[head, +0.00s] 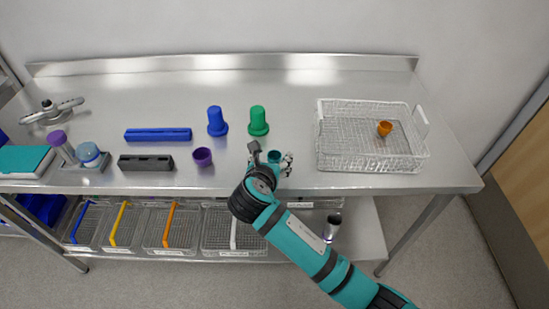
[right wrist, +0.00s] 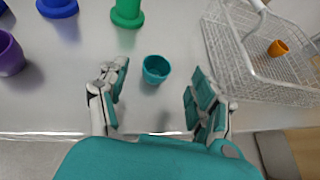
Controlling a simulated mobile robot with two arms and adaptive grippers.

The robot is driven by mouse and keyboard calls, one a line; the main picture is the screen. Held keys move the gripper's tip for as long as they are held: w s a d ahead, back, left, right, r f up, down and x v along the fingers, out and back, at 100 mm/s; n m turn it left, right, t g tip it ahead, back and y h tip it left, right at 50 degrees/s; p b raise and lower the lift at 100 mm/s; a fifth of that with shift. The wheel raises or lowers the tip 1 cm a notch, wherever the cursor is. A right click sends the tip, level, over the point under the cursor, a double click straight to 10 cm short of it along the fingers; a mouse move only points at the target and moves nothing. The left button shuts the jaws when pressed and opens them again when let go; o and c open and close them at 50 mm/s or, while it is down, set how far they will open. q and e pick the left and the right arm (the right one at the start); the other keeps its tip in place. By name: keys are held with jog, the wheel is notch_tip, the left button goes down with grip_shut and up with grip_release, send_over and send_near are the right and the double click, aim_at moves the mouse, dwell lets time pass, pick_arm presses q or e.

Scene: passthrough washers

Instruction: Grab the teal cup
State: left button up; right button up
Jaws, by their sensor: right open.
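The teal cup (head: 274,157) stands upright on the steel table near its front edge. In the right wrist view the cup (right wrist: 157,69) shows its open top, a little beyond and between my fingers. My right gripper (head: 271,160) is open and empty, with one finger on each side of the line to the cup; it also shows in the right wrist view (right wrist: 158,88). In the head view the gripper partly hides the cup. My left gripper is not in view.
A purple cup (head: 203,157) stands to the left. A blue cup (head: 217,121) and a green cup (head: 258,121) stand upside down behind. A wire basket (head: 331,162) with an orange cup (head: 384,128) is at the right. A dark grey block (head: 146,163) lies farther left.

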aim_at(275, 154)
jog(key=x, duration=0.2)
jog(key=f+x, duration=0.1)
jog(key=x, duration=0.2)
jog(key=shift+s+a, duration=0.15)
jog(key=shift+a, duration=0.05)
jog(key=c, duration=1)
